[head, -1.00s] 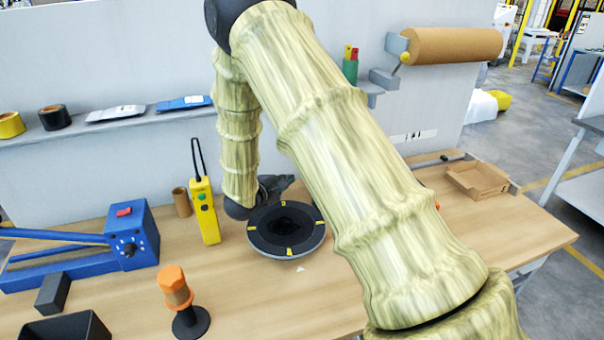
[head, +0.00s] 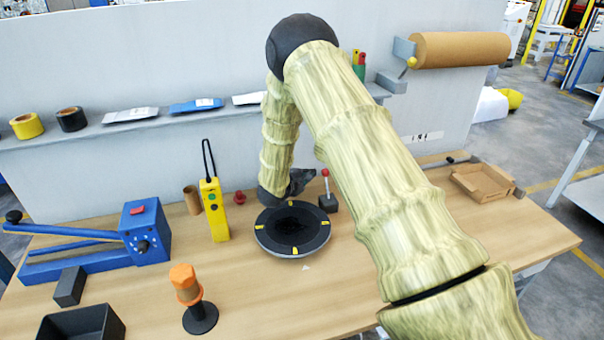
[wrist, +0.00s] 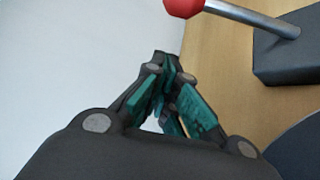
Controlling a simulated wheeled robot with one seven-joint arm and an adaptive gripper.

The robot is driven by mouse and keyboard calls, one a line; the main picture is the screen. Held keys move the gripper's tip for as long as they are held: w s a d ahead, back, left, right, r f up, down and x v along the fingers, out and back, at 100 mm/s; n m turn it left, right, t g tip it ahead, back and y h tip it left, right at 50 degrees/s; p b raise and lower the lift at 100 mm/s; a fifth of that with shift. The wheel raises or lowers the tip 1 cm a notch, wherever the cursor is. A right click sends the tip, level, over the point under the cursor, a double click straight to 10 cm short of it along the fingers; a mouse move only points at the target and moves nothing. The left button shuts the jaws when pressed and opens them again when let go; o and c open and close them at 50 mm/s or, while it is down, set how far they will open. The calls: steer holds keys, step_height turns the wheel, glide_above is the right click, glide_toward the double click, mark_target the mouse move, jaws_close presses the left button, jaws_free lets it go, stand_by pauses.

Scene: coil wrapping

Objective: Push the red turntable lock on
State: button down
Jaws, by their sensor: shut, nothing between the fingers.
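The red turntable lock is a lever with a red ball knob (head: 325,173) on a metal rod, rising from a dark block (head: 328,204) beside the round black turntable (head: 292,230). The rod looks nearly upright in the head view. In the wrist view the red knob (wrist: 184,6) is cut by the top edge, and the block (wrist: 290,48) is at the upper right. My gripper (head: 309,177) is shut and empty, just left of the lever and behind the turntable. In the wrist view its fingertips (wrist: 163,62) appear apart from the knob.
A yellow control box (head: 214,210) and a small red knob (head: 239,197) stand left of the turntable. A blue lever device (head: 145,232) is further left. The back wall (head: 120,170) is close behind my gripper. An open cardboard tray (head: 483,182) lies at the right.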

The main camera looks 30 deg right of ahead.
steer(key=shift+s+d+r+p, duration=0.2)
steer(key=shift+s+r+p, duration=0.15)
steer(key=shift+s, duration=0.4)
steer(key=shift+s+d+r+p, duration=0.15)
steer(key=shift+s+r+p, duration=0.15)
steer(key=shift+s, duration=0.4)
steer(key=shift+a+b, duration=0.2)
steer(key=shift+b, duration=0.1)
